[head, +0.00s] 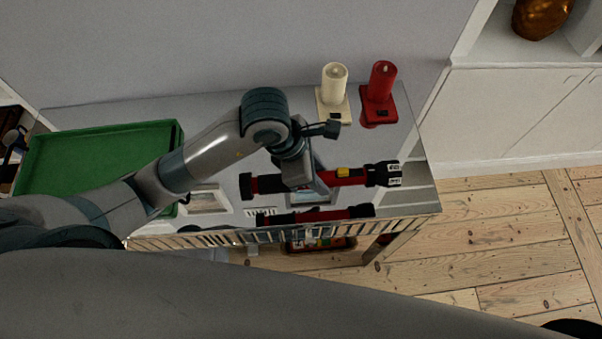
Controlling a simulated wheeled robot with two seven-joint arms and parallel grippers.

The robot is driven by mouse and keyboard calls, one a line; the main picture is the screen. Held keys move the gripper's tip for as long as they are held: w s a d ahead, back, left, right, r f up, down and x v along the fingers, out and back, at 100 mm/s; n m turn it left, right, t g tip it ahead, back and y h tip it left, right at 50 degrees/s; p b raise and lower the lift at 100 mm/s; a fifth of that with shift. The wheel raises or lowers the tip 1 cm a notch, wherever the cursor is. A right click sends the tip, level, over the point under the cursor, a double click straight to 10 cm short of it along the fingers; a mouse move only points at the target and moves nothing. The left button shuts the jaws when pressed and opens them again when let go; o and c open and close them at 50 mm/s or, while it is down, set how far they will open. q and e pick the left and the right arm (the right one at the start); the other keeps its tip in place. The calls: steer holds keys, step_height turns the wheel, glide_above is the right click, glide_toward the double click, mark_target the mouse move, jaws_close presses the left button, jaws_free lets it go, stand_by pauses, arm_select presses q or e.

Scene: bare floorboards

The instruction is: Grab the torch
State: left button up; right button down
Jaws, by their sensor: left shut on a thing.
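The torch (350,178) is red and black with a small yellow patch. It lies roughly level across the right part of the mirror-like table, with its wide black head to the right. My left gripper (307,180) comes down over its middle from above and is shut on it; the fingertips are largely hidden. A similar red and black shape shows just below the torch, seemingly its reflection in the shiny top, with a gap between them. My right gripper is not in view.
A cream candle (334,82) and a red candle (382,80) on matching holders stand at the table's back right. A green tray (100,143) lies on the left. A picture frame (205,200) shows near the front edge. Open floorboards (500,230) lie to the right.

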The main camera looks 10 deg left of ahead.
arm_select(q)
steer(key=shift+s+d+r, duration=0.25)
steer(key=shift+d+r, duration=0.2)
steer(key=shift+d, duration=0.2)
